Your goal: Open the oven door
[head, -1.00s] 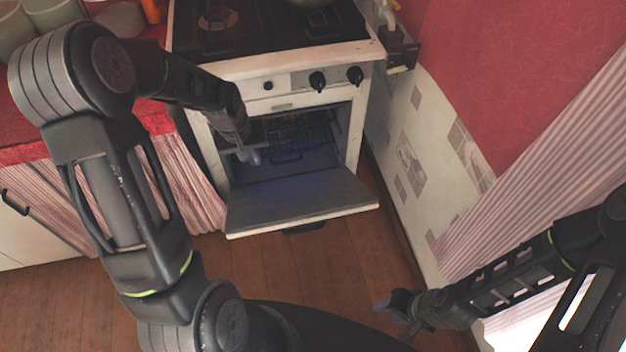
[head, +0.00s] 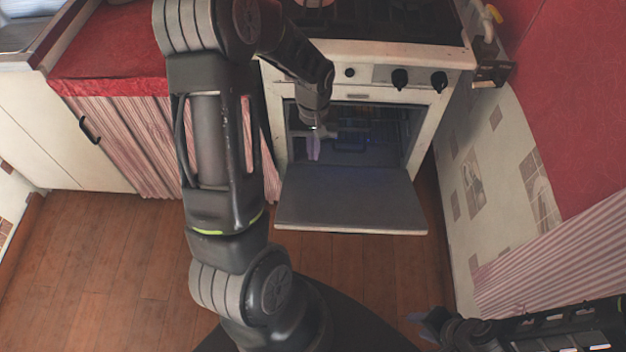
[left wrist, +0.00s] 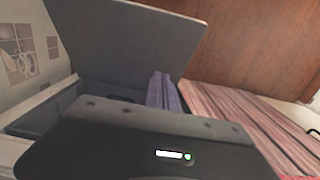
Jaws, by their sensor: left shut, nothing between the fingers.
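The white oven (head: 435,120) stands at the back with its door (head: 350,200) folded down, close to level, and its dark cavity (head: 385,125) open to view. My left gripper (head: 313,148) is shut and empty at the left side of the opening, above the door's hinge side. In the left wrist view its pale purple-grey fingers (left wrist: 163,92) show beside the door panel (left wrist: 135,35). I cannot tell whether they touch it. My right gripper (head: 425,325) is low at the right, well away from the oven; its jaws are too dark and small to read.
A red-topped counter (head: 110,60) with a striped curtain (head: 130,145) stands left of the oven. A tiled wall (head: 490,190) is close on the right. Wooden floor (head: 110,250) lies clear in front.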

